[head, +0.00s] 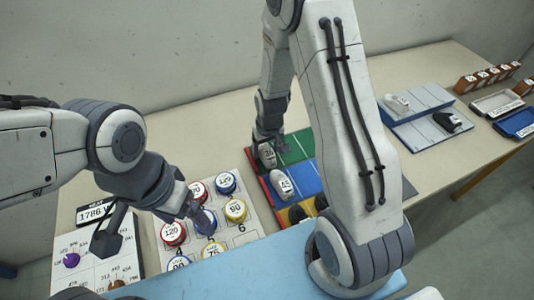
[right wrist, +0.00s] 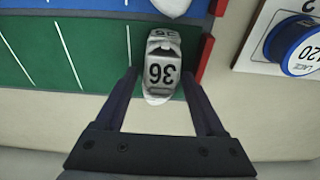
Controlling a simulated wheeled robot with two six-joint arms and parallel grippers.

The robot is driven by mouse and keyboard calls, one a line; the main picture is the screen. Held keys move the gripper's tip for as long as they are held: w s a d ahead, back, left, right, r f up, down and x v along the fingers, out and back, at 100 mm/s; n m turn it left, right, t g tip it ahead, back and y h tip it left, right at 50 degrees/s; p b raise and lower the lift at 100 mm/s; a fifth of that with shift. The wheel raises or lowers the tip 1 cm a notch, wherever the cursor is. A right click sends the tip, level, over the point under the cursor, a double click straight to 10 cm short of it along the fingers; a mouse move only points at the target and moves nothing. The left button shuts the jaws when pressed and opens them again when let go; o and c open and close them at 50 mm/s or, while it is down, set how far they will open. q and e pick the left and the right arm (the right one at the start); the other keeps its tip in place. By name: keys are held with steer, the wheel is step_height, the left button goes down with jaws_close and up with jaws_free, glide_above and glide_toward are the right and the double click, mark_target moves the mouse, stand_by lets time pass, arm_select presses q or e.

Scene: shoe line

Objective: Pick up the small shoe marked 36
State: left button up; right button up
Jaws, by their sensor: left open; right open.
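The small grey and white shoe marked 36 (right wrist: 160,72) stands on the green lane (right wrist: 95,45) in the right wrist view. It also shows at the lane's left end in the head view (head: 267,156). My right gripper (right wrist: 159,78) is open, with one finger on each side of the shoe's near part. I cannot tell whether the fingers touch it. In the head view my right gripper (head: 268,137) is at the shoe, partly hiding it.
A shoe marked 45 (head: 282,184) is on the blue lane beside the green one. Dark shoes (head: 297,214) are on the yellow lane. A board of spools (head: 235,210) and a knob panel (head: 75,243) lie left. A low red wall (right wrist: 205,60) borders the lanes.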

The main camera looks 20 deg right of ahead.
jaws_close()
steer(key=shift+r, duration=0.1)
